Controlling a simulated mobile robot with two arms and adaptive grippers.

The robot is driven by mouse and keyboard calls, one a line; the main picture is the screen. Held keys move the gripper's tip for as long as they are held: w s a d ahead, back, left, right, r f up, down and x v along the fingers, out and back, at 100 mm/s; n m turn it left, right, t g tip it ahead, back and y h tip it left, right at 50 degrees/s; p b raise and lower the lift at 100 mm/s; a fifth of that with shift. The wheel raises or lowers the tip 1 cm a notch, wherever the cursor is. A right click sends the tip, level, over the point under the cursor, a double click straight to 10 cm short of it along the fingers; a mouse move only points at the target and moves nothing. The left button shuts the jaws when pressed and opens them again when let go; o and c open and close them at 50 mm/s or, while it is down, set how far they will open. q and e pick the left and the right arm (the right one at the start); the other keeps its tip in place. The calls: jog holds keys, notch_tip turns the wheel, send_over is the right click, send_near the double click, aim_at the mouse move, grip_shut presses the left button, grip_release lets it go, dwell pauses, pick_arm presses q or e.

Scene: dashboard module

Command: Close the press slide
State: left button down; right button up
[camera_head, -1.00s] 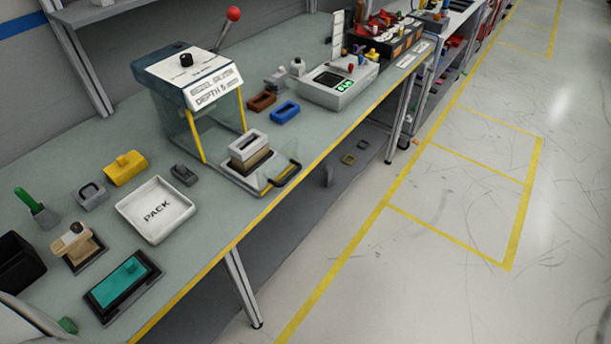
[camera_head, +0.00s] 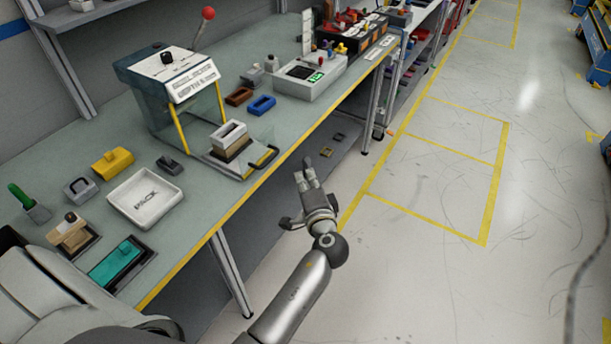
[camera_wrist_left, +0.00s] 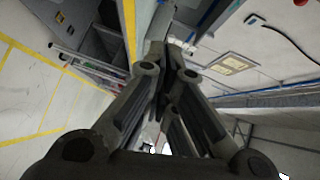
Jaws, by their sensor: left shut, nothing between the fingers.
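The press (camera_head: 165,75) stands on the bench, with a dark body, a white sloped top, yellow posts and a red-knobbed lever (camera_head: 207,14). A white block (camera_head: 229,134) on a brown base sits on the slide. My left gripper (camera_head: 307,170) is in front of the bench edge, right of the handle and apart from it. It is shut and empty; its fingers also show in the left wrist view (camera_wrist_left: 160,45). My right gripper is out of view.
A white PACK tray (camera_head: 146,201), a teal block in a dark holder (camera_head: 117,264) and a yellow block (camera_head: 112,161) lie left of the press. A counter box (camera_head: 310,77) stands to the right. The floor (camera_head: 430,170) before the bench is open.

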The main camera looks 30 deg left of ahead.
aim_at(230, 131)
pick_arm(q)
jog(key=w+a+f, duration=0.2)
jog(key=w+a, duration=0.4)
jog(key=a, duration=0.3)
jog(key=shift+w, duration=0.3)
jog(key=shift+a, duration=0.1)
jog(key=a+b, duration=0.1)
jog(key=a, duration=0.6)
jog(key=w+a+b, duration=0.1)
jog(key=a, duration=0.6)
jog(key=a+b, duration=0.2)
jog(key=a, duration=0.5)
jog(key=shift+w+a, duration=0.1)
jog(key=shift+w, duration=0.15)
jog(key=shift+r, duration=0.1)
